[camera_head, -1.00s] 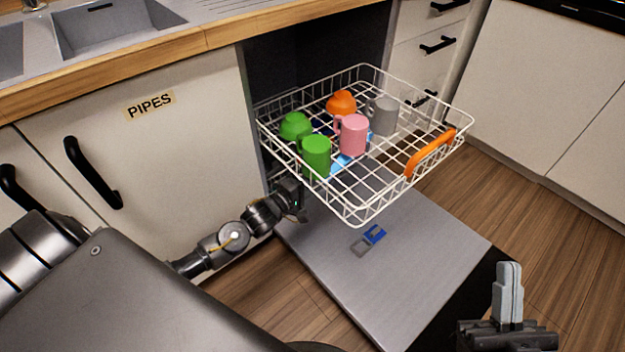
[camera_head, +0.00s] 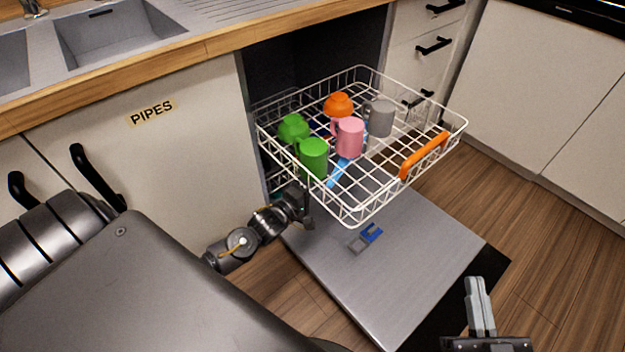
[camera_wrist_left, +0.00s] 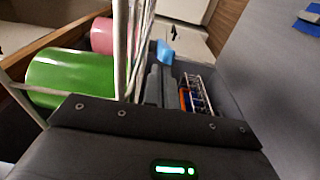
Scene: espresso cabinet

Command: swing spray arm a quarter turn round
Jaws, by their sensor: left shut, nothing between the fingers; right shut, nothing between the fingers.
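A light blue strip (camera_head: 338,173), which looks like the spray arm, shows through the wires under the pulled-out white rack (camera_head: 352,218). The rack and mugs hide much of it. In the left wrist view a light blue piece (camera_wrist_left: 165,53) lies just beyond my left fingertips; I cannot tell whether they touch it. My left gripper (camera_head: 306,208) is shut and empty, low at the rack's left side, with its tips partly hidden by the wires. My right gripper (camera_head: 477,292) is shut and empty, over the floor at the lower right, far from the rack.
The rack holds a green mug (camera_head: 313,158), a green bowl (camera_head: 293,128), a pink mug (camera_head: 349,137), a grey mug (camera_head: 380,118) and an orange bowl (camera_head: 339,104). The open door (camera_head: 400,265) lies flat below. In the wrist view a white basket (camera_wrist_left: 198,92) stands beyond my fingers.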

